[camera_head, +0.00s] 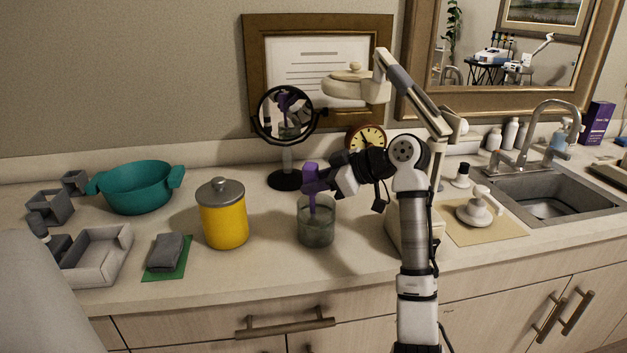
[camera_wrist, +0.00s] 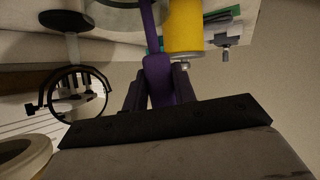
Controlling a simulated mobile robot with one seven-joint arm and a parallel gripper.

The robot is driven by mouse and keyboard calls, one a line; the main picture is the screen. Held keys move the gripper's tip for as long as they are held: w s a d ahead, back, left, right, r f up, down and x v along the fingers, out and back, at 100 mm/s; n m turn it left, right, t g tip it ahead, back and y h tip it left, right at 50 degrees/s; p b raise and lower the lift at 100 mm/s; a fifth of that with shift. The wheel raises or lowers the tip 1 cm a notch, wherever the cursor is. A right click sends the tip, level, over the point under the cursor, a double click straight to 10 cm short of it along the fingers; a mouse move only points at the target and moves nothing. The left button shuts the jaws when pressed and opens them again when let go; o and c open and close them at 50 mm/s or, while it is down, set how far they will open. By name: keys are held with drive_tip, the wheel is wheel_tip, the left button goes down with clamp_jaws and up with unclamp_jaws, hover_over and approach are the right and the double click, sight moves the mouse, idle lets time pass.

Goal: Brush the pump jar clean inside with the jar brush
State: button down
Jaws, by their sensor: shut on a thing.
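The jar brush (camera_head: 311,176) has a purple handle and stands nearly upright. My gripper (camera_head: 326,179) is shut on its handle, above and to the right of the jar mouth. The brush's lower end reaches down into the pump jar (camera_head: 317,236), a greyish see-through jar standing on the counter. The bristles are hard to make out through the glass. In the wrist view the purple handle (camera_wrist: 164,80) sits between my fingers, and the jar is partly visible at the top edge. A white pump top (camera_head: 479,211) lies apart on a tan mat (camera_head: 500,232) at right.
A yellow canister (camera_head: 223,218) stands just left of the jar, and a round mirror (camera_head: 286,120) behind it. A cream lamp (camera_head: 355,88) arches above my arm. A teal pot (camera_head: 138,187), grey trays and a folded cloth (camera_head: 166,252) lie left; the sink (camera_head: 555,195) is right.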

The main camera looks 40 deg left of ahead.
drive_tip(key=shift+w+d+p, duration=0.15)
drive_tip(key=shift+w+p, duration=0.2)
drive_tip(key=shift+w, duration=0.25)
drive_tip(key=shift+w+d+p, duration=0.15)
drive_tip(key=shift+w+p, duration=0.15)
drive_tip(key=shift+w, duration=0.3)
drive_tip(key=shift+a, duration=0.1)
